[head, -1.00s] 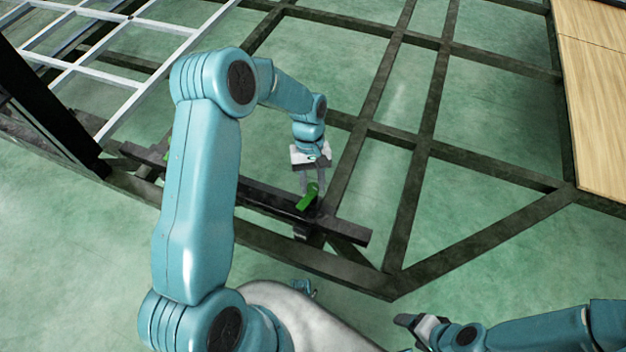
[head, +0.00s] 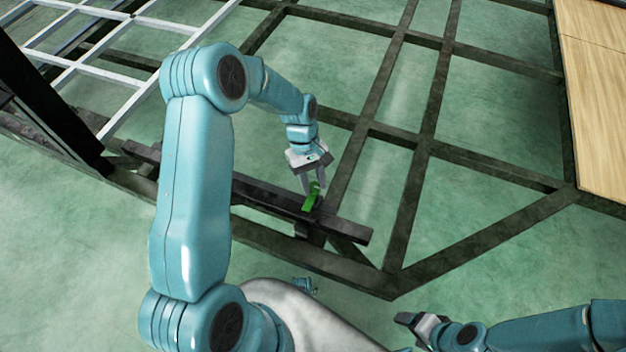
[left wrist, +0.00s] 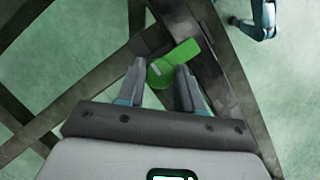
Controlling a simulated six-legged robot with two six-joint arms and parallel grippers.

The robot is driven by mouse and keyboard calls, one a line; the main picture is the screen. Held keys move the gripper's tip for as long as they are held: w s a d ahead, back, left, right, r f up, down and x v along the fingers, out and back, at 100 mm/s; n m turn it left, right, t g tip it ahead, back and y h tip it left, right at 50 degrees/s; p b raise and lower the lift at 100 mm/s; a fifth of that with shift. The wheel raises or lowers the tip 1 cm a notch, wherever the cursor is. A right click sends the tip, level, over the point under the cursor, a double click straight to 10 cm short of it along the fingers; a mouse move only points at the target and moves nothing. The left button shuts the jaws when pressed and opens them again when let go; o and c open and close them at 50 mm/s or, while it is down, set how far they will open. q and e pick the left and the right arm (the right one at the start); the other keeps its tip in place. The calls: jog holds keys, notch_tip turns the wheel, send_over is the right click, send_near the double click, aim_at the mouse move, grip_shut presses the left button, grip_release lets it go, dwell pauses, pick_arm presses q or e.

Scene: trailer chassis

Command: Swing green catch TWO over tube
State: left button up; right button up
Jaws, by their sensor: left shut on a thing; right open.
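The green catch (head: 312,200) stands tilted at the dark tube (head: 346,229), near the tube's right end in the head view. My left gripper (head: 313,188) is above it, pointing down, with its fingers closed on the catch. In the left wrist view the catch (left wrist: 182,55) shows between and beyond the fingertips (left wrist: 162,70), reaching up and right towards dark metal. Whether the catch touches the tube's top is hard to tell. My right gripper (head: 408,326) is open and empty at the lower right, away from the tube.
Dark chassis beams (head: 415,190) form an open grid around the tube, with green floor between them. A light metal grid (head: 110,60) lies at the upper left beside a dark post (head: 45,110). A wooden panel (head: 597,110) is at the right.

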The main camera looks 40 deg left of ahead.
pick_arm(q)
jog(key=shift+w, duration=0.1)
jog(key=o, duration=1)
jog(key=p+v, duration=0.3)
jog(key=v, duration=1.3)
jog(key=shift+a+r, duration=0.1)
